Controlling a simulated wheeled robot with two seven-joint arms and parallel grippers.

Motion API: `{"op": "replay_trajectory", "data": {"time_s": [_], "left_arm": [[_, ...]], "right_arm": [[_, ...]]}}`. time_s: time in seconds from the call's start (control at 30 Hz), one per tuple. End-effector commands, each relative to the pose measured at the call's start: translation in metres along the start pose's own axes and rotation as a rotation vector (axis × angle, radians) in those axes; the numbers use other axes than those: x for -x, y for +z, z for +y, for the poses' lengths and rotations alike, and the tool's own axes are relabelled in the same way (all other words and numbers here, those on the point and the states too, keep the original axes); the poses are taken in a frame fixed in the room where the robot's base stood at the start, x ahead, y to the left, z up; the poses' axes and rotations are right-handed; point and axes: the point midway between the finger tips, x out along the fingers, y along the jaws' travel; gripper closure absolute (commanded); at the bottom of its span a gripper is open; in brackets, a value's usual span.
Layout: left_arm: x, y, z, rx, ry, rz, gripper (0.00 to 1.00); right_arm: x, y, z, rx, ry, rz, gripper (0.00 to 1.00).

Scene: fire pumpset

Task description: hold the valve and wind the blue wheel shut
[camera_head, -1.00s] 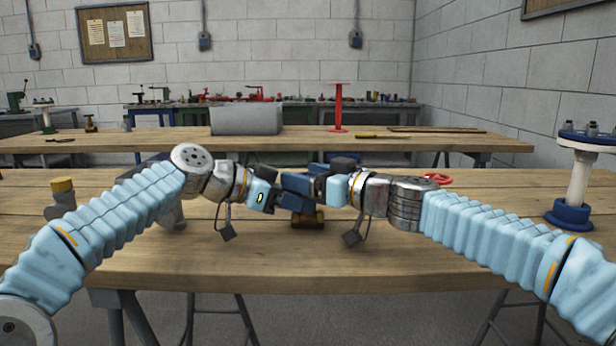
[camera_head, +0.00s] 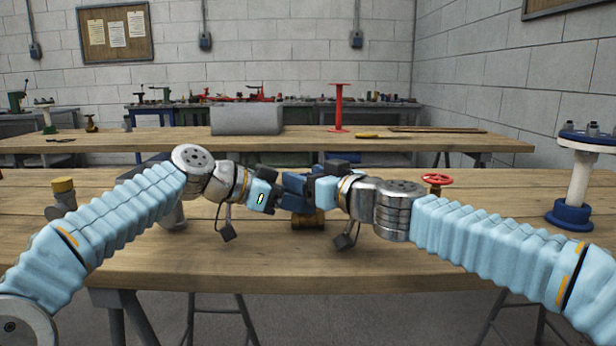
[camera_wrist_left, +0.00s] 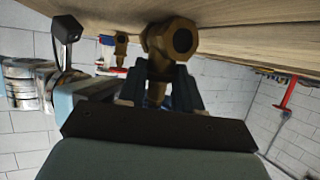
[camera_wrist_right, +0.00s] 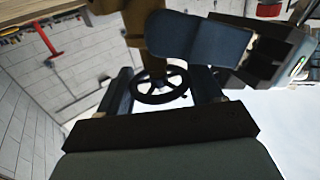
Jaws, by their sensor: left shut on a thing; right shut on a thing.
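The brass valve (camera_head: 308,220) is upright on the near bench, mostly hidden behind my grippers. The left wrist view shows its brass body (camera_wrist_left: 170,42) close up. My left gripper (camera_head: 292,196) is shut on the valve body from the left. The handwheel (camera_wrist_right: 160,87) shows in the right wrist view as a dark spoked ring; its blue is hard to make out. My right gripper (camera_head: 306,186) comes in from the right, with a finger on either side of the wheel, shut on it. A left finger (camera_wrist_right: 200,42) lies close beside.
A red handwheel (camera_head: 437,180) stands behind my right forearm. A blue-and-white flanged post (camera_head: 578,180) is at the bench's right. The bench front (camera_head: 300,270) is clear.

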Motion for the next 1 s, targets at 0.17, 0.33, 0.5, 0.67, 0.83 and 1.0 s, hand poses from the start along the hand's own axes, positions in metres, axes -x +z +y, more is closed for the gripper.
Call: {"op": "replay_trajectory", "data": {"time_s": [0.17, 0.33, 0.5, 0.67, 0.83, 1.0], "left_arm": [[0.0014, -0.0044, 0.0014, -0.004, -0.001, 0.009, 1.0], [0.0014, -0.0048, 0.0018, -0.003, -0.001, 0.01, 1.0], [0.0013, -0.0049, 0.002, -0.003, 0.0, 0.01, 1.0], [0.0011, -0.0048, 0.0022, -0.003, 0.001, 0.009, 1.0], [0.001, -0.0046, 0.0022, -0.003, 0.001, 0.009, 1.0], [0.001, -0.0044, 0.002, -0.004, 0.001, 0.008, 1.0]], "right_arm": [[-0.001, 0.0009, -0.0018, -0.001, 0.098, 0.012, 0.65], [-0.0008, -0.0015, -0.0035, -0.003, 0.191, 0.02, 0.66], [-0.0007, -0.0016, -0.0019, -0.004, 0.271, 0.021, 0.67], [-0.0002, -0.0016, -0.0013, -0.006, 0.315, 0.02, 0.67], [0.0002, -0.0012, -0.0004, -0.006, 0.333, 0.018, 0.68], [0.0003, -0.0012, -0.0002, -0.006, 0.334, 0.018, 0.68]]}}
